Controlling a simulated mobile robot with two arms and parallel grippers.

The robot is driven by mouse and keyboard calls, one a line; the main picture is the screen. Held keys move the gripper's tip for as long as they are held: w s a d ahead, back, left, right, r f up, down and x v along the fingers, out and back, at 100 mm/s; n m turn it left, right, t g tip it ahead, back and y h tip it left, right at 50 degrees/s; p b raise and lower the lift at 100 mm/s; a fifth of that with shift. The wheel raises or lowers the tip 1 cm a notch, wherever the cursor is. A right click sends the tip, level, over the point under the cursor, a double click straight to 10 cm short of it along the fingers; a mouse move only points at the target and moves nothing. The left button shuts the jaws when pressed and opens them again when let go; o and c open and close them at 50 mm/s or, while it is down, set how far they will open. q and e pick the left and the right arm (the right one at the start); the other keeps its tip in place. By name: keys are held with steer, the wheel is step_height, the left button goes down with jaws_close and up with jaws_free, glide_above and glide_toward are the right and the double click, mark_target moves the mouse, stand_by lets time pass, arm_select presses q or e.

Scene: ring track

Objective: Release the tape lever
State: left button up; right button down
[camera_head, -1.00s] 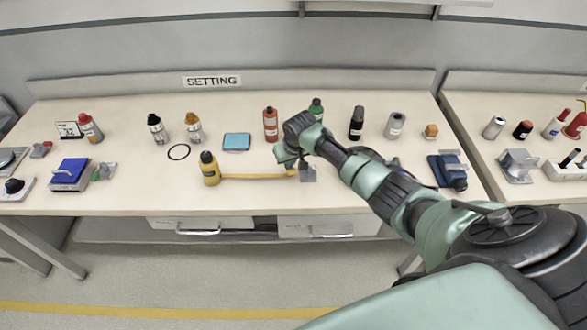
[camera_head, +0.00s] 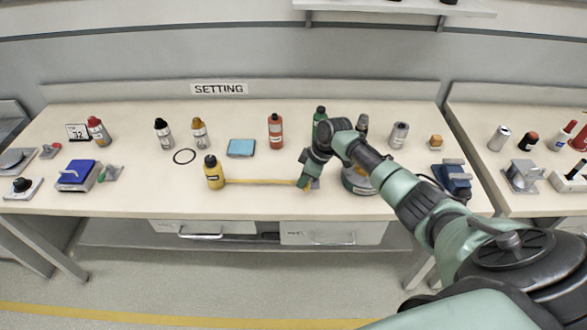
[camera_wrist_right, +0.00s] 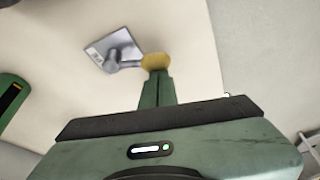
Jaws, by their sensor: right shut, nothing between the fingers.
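A yellow band (camera_head: 262,182) runs along the table's front part from the foot of a yellow bottle (camera_head: 213,174) to my right gripper (camera_head: 304,185). In the right wrist view, a small grey device (camera_wrist_right: 117,48) has a square plate and a short arm ending in a yellow round tip (camera_wrist_right: 156,61). My right gripper, also in the right wrist view (camera_wrist_right: 156,76), is shut with nothing between its fingers, right at this yellow tip. I cannot tell whether they touch. In the head view, my gripper hides most of the device. My left gripper is not in view.
A red bottle (camera_head: 275,131) and a green bottle (camera_head: 320,118) stand behind my right gripper. A light blue pad (camera_head: 241,148) and a black ring (camera_head: 184,156) lie to the left. A blue device (camera_head: 452,180) stands to the right. My arm covers part of the table.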

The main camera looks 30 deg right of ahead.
steer(key=shift+s+d+n, duration=0.15)
steer(key=shift+s+n, duration=0.05)
steer(key=shift+n, duration=0.2)
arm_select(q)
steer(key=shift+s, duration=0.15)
arm_select(e)
steer(key=shift+s+d, duration=0.35)
steer(key=shift+s, duration=0.2)
